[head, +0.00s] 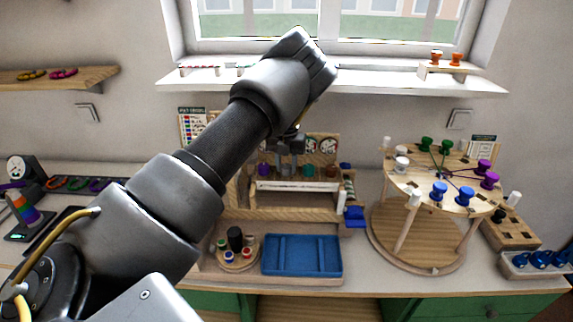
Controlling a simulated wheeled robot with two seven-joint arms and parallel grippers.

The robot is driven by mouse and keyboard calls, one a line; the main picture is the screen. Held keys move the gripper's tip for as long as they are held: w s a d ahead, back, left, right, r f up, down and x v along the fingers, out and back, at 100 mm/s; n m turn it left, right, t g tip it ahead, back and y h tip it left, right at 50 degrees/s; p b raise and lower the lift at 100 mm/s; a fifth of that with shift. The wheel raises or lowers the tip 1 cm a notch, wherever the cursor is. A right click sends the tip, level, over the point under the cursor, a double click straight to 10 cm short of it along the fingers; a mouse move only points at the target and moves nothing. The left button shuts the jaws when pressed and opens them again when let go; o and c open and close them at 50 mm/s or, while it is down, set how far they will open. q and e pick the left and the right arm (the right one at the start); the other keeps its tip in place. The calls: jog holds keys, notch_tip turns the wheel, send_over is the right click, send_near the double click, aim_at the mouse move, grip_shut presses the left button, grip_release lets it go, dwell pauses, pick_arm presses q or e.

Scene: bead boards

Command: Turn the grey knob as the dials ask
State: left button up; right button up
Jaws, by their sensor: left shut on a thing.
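The wooden bead board (297,211) stands on the bench at the middle of the head view. Round white dials (328,145) show on its upright back panel, partly behind my arm; their needles are too small to read. A row of coloured knobs sits below them, with a purple one (264,170), a teal one (308,171) and a brown one (331,171). My left gripper (288,161) points down into this row, shut on the grey knob, which the fingers mostly hide. My right gripper is out of view.
A blue tray (302,255) and a round holder with small pegs (236,256) lie in front of the board. A round wooden stand (417,240) with coloured spools is at the right. A window shelf (385,79) runs behind my raised arm.

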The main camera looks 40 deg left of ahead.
pick_arm(q)
jog(key=shift+m, duration=0.3)
jog(key=m, duration=0.3)
jog(key=shift+w+r+m, duration=0.1)
jog(key=shift+m, duration=1.4)
jog(key=o, duration=1)
jog(key=shift+c, duration=0.2)
